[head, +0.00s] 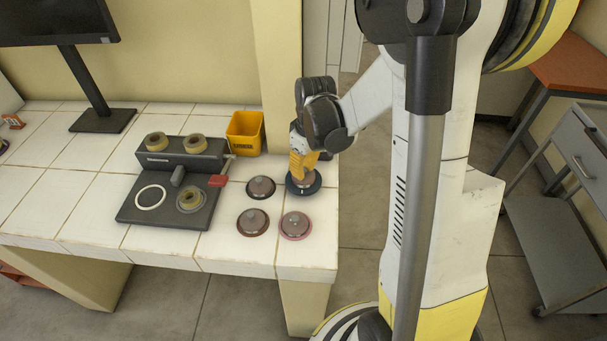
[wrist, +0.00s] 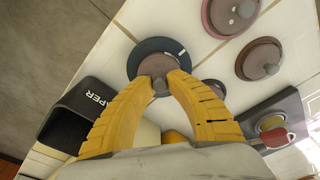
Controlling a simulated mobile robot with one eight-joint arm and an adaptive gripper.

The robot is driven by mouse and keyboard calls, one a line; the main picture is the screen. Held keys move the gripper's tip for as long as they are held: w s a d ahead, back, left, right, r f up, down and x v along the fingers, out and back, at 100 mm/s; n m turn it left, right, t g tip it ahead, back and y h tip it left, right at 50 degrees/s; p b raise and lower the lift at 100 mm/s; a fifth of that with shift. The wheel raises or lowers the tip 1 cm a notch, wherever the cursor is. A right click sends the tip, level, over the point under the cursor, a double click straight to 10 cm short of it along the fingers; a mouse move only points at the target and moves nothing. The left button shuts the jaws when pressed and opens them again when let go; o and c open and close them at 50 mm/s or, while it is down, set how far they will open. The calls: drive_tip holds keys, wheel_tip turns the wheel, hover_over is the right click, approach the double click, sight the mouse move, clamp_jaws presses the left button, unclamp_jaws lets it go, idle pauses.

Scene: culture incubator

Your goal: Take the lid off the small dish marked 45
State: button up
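A small round dish with a dark blue rim (head: 304,190) and a brownish lid stands near the right edge of the tiled bench. It also shows in the wrist view (wrist: 140,56). A small light mark shows on its rim, too small to read. My gripper (head: 300,178) points down over this dish. In the wrist view, its yellow fingertips (wrist: 160,84) are at both sides of the lid's grey knob (wrist: 160,90) and look closed on it. The lid appears seated on the dish. I cannot read 45 on any dish.
Three other lidded dishes stand close by: a dark one (head: 261,187), a dark red one (head: 253,222) and a pink-rimmed one (head: 296,226). A dark grey apparatus (head: 165,213) and a yellow box (head: 244,132) are to the left. A black PAPER bin (wrist: 75,112) is beside my gripper.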

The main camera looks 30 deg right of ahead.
clamp_jaws()
